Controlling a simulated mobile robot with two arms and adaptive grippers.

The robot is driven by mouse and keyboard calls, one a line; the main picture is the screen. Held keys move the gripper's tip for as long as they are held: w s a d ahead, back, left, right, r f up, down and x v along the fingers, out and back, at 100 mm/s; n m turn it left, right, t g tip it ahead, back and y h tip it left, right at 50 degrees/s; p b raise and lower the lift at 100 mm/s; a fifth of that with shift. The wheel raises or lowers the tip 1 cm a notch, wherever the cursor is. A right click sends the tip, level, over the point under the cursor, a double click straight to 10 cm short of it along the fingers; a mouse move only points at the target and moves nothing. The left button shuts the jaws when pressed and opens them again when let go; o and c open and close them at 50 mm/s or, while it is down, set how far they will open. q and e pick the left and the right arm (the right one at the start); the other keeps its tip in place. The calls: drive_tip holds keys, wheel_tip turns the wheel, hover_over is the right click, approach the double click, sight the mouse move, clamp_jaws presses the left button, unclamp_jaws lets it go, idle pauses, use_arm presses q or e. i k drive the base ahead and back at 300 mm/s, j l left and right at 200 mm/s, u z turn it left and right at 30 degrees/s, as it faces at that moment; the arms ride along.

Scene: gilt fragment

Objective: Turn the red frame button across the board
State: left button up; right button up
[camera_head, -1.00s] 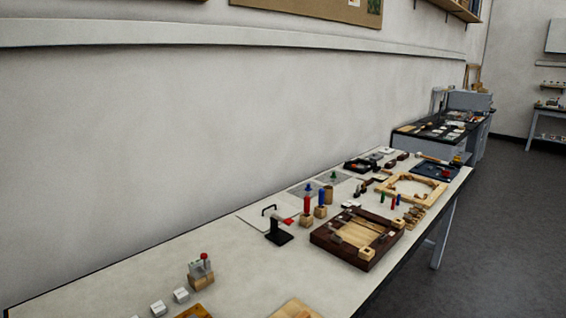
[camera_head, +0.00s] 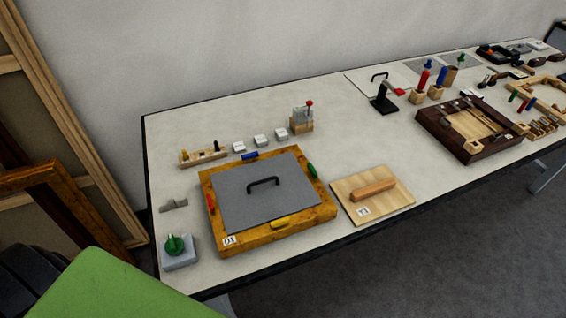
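A golden-brown wooden frame (camera_head: 281,237) labelled D1 lies flat on the near left of the table. A grey board (camera_head: 240,205) with a black arched handle (camera_head: 263,184) fills it. The red frame button (camera_head: 211,203) sits on the frame's left side and appears to lie along that side. A blue button (camera_head: 250,156) is on the far side, a green one (camera_head: 312,170) on the right and a yellow one (camera_head: 281,222) on the near side. Whether any button overlaps the board is too small to tell. Neither of my grippers is in view.
A grey block with a green knob (camera_head: 176,244) stands left of the frame. A wooden board with a bar handle (camera_head: 373,198) lies to the right. A peg rack (camera_head: 203,155) and small white blocks (camera_head: 260,140) stand behind. A dark wooden tray (camera_head: 462,151) is farther right.

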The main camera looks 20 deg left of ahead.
sight(210, 200)
drive_tip(key=u, duration=0.85)
drive_tip(key=j+z, duration=0.15)
drive_tip(key=k+j+z, duration=0.2)
drive_tip(key=j, duration=0.2)
drive_tip(key=k+l+u, duration=0.15)
drive_tip(key=u, duration=0.35)
drive_tip(key=k+u, duration=0.25)
drive_tip(key=u, duration=0.2)
drive_tip(key=k+l+u, duration=0.1)
drive_tip(key=u, duration=0.4)
drive_tip(key=k+j, duration=0.05)
drive_tip(key=k, duration=0.05)
